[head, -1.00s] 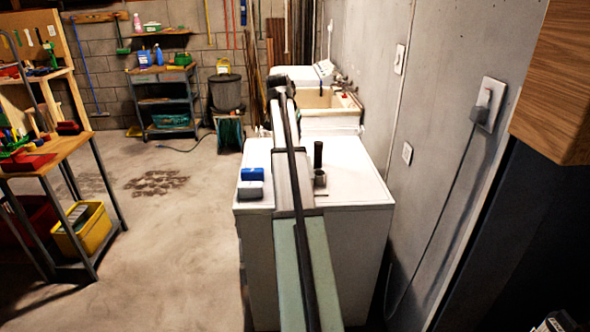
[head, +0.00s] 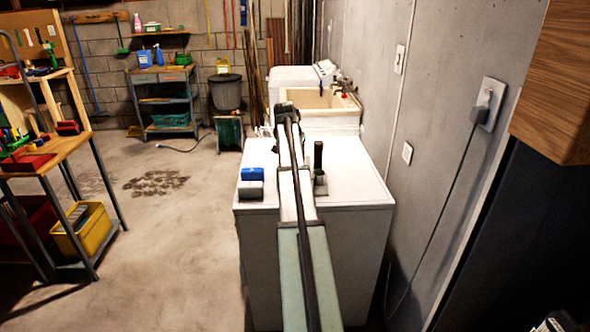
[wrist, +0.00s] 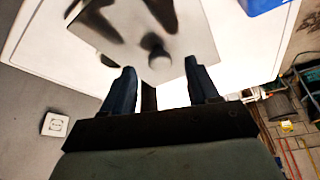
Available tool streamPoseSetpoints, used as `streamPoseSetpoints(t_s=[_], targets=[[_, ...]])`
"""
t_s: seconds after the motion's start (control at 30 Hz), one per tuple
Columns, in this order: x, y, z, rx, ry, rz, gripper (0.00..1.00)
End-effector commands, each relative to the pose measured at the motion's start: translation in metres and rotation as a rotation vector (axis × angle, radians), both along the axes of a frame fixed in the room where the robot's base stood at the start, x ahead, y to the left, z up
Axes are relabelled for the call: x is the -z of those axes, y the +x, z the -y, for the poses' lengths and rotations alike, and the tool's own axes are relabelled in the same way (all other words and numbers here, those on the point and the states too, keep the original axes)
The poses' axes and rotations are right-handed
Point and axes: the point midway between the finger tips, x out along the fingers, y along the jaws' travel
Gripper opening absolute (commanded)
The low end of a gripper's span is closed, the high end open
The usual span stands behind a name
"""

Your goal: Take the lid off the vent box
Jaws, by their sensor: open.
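The vent box's lid (wrist: 188,38) is a flat grey square plate in the wrist view, with a small dark round knob (wrist: 155,44) standing on it. Dark shadows lie across the plate. My gripper (wrist: 160,68) is open and empty. Its two dark fingers are spread to either side of the knob's line, with the knob just beyond the fingertips; I cannot tell the height gap. In the head view my gripper's dark end (head: 286,112) is over the white machine top, and my arm hides most of the vent box. The box's body below the lid is not clearly visible.
A sink (head: 318,108) is behind. The wall with outlets (head: 407,153) is at right; open floor is at left.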

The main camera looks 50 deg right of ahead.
Motion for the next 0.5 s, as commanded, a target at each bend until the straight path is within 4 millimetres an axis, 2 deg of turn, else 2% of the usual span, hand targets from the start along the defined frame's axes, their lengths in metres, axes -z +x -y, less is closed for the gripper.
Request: streamPoseSetpoints(t_s=[0.1,0.2,0.4,0.5], targets=[[0.015,0.002,0.007,0.000,0.000,0.000,0.59],[0.022,0.003,0.009,0.000,0.000,0.000,0.59],[0.023,0.003,0.009,0.000,-0.001,0.001,0.59],[0.023,0.003,0.009,0.000,-0.001,0.001,0.52]])
